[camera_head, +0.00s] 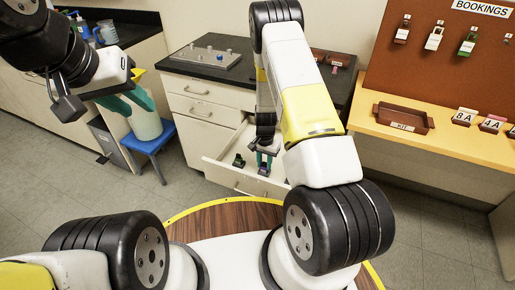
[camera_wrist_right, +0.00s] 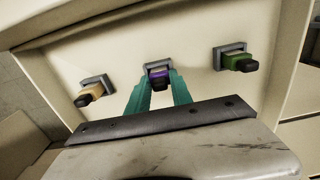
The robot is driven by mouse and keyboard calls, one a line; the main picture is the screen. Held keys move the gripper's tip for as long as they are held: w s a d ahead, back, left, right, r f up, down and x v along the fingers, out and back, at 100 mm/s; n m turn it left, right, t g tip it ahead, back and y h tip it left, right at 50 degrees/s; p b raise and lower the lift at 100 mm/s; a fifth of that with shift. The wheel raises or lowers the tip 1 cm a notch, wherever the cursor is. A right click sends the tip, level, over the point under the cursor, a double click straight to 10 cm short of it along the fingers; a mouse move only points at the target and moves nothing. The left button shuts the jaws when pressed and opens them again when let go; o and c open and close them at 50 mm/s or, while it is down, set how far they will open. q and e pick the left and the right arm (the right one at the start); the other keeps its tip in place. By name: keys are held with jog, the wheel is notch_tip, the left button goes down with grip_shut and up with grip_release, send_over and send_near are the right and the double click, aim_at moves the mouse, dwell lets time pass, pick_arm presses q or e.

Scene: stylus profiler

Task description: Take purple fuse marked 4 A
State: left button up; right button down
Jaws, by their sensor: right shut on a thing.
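The purple fuse (camera_wrist_right: 158,74) sits in the middle of the open drawer, in or against a grey holder, between two other fuses. In the head view the purple fuse (camera_head: 264,170) is small at the tips of my right gripper (camera_head: 264,157). In the right wrist view the teal fingers of my right gripper (camera_wrist_right: 160,88) are shut on the purple fuse, one on each side. Its marking cannot be read. My left gripper (camera_head: 138,102) hangs empty at the upper left, its teal fingers apart.
The open drawer (camera_head: 217,168) also holds an orange fuse (camera_wrist_right: 92,95) and a green fuse (camera_wrist_right: 240,62). A brown tray (camera_head: 403,118) and signs reading 8A (camera_head: 464,116) and 4A (camera_head: 492,123) stand on the right shelf. A blue stool (camera_head: 150,140) stands left of the cabinet.

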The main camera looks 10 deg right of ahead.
aim_at(264, 162)
notch_tip(264, 162, up, 10)
jog(key=c, duration=1.7)
grip_release()
grip_shut()
